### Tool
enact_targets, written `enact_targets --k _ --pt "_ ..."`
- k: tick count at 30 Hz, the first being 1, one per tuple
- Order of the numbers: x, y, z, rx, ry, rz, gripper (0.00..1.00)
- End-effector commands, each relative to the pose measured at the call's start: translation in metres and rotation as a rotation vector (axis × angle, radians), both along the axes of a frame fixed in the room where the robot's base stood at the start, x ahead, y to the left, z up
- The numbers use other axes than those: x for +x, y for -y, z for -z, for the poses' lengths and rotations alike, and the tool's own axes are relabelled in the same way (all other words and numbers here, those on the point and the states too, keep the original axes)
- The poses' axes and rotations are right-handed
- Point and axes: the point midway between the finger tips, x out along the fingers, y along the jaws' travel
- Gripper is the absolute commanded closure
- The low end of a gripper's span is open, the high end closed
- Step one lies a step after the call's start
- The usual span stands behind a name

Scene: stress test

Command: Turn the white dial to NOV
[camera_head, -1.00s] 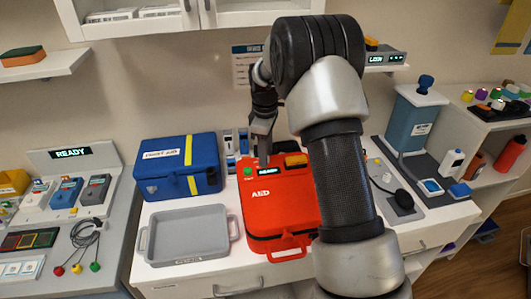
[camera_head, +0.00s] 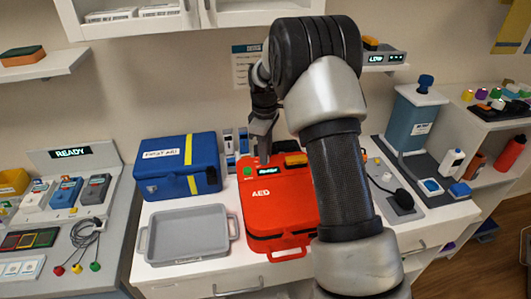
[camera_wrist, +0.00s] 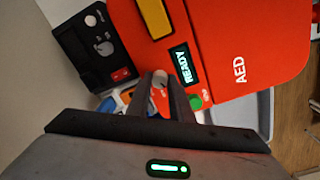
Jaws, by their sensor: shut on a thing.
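My gripper (camera_head: 262,150) points down at the back edge of the red AED case (camera_head: 282,212). In the wrist view, my gripper (camera_wrist: 162,76) is shut on a small pale, round-ended piece (camera_wrist: 160,84) beside the AED's lit display (camera_wrist: 183,66). I cannot tell for sure that this piece is the white dial. No NOV mark is legible. A dark panel (camera_wrist: 88,50) with a pale round knob (camera_wrist: 105,48) and a red switch stands up and left of my fingers, apart from them.
A blue first aid box (camera_head: 178,165) and a grey tray (camera_head: 188,234) stand left of the AED. A blue and white dispenser (camera_head: 412,120) stands at right. Small blue and white items (camera_head: 229,142) stand close by at the wall. The AED's yellow handle (camera_wrist: 155,16) is near my fingers.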

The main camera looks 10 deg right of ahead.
Motion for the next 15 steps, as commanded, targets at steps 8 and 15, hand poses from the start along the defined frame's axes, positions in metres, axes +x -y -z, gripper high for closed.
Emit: enact_targets --k 8,15 --pt "0.0006 -0.0006 -0.0004 0.000 0.001 0.209 1.00" --pt "0.0007 -0.0008 -0.0004 0.001 0.001 0.411 1.00"
